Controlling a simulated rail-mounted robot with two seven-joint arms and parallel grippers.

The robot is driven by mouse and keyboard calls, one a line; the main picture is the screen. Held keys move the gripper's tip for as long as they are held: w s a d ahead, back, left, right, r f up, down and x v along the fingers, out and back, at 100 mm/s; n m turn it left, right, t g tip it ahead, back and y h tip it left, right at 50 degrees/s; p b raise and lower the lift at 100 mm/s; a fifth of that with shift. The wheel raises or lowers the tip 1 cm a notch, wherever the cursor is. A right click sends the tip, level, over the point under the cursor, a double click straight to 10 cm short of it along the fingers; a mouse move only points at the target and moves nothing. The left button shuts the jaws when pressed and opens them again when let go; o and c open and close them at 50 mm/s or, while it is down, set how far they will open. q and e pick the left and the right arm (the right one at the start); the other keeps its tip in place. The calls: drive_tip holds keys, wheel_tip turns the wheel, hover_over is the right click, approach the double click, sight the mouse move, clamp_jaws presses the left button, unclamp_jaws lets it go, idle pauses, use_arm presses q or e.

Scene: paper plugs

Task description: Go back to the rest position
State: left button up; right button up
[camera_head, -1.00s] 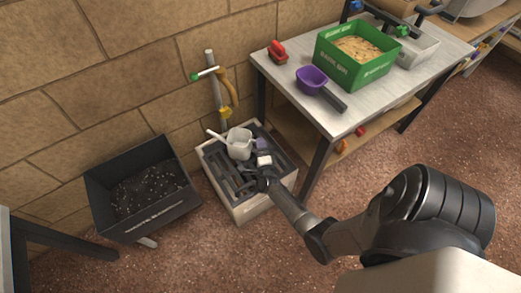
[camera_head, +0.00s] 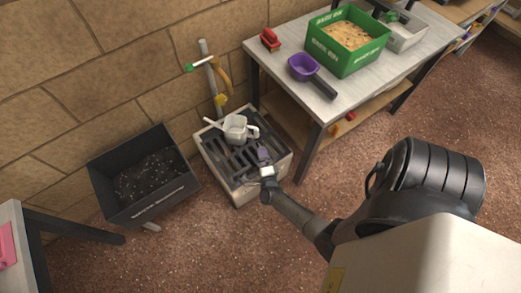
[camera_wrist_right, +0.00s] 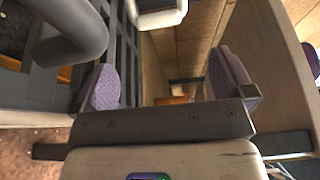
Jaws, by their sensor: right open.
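My right arm reaches from the lower right in the head view to the grated basin. My right gripper (camera_head: 262,154) is over the basin's front right side, and its purple-grey pads also show in the right wrist view (camera_wrist_right: 167,78). The pads are wide apart with nothing between them. A white jug (camera_head: 235,128) stands on the dark grate of the pale basin (camera_head: 243,193), just behind the gripper and apart from it. A white rounded piece, which looks like the jug's handle, shows beyond the pads in the right wrist view (camera_wrist_right: 160,18). My left gripper is not seen.
A black bin (camera_head: 150,205) with dark contents stands left of the basin. The table (camera_head: 345,95) at the right holds a green box (camera_head: 365,62), a purple scoop (camera_head: 303,67) and a red object (camera_head: 270,40). A tap pipe (camera_head: 212,75) rises behind the basin. Brown floor is open in front.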

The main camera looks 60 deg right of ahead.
drive_tip(key=shift+s+a, duration=0.2)
idle(0.6)
drive_tip(key=shift+w+r, duration=0.15)
drive_tip(key=shift+r, duration=0.05)
drive_tip(key=w+a+r+n+t+y+p, duration=0.1)
drive_tip(key=w+a+r+n+y+p, duration=0.15)
drive_tip(key=r+n+y+p, duration=0.35)
drive_tip(key=w+a+r+n+y+p, duration=0.1)
drive_tip(key=a+r+n+y+p, duration=0.15)
drive_tip(key=a+r+n, duration=0.35)
drive_tip(key=w+a+r+n+t+y+p, duration=0.1)
drive_tip(key=a+r+n+y+p, duration=0.1)
drive_tip(key=r+n+y+p, duration=0.45)
drive_tip(key=s+a+r+n+g+p, duration=0.35)
drive_tip(key=s+r, duration=0.25)
drive_tip(key=r, duration=0.3)
drive_tip(key=s+a+r+n+g+p, duration=0.35)
drive_tip(key=s+r+p, duration=0.2)
drive_tip(key=r, duration=0.25)
drive_tip(key=s+a+r+n+g+p, duration=0.35)
drive_tip(key=s+r, duration=0.25)
drive_tip(key=r, duration=0.3)
wheel_tip(320, 180, up, 37)
drive_tip(key=n+h+p, duration=0.1)
drive_tip(key=p, duration=3.6)
drive_tip(key=shift+s+d, duration=0.45)
drive_tip(key=shift+r+t, duration=0.1)
drive_tip(key=shift+t, duration=0.15)
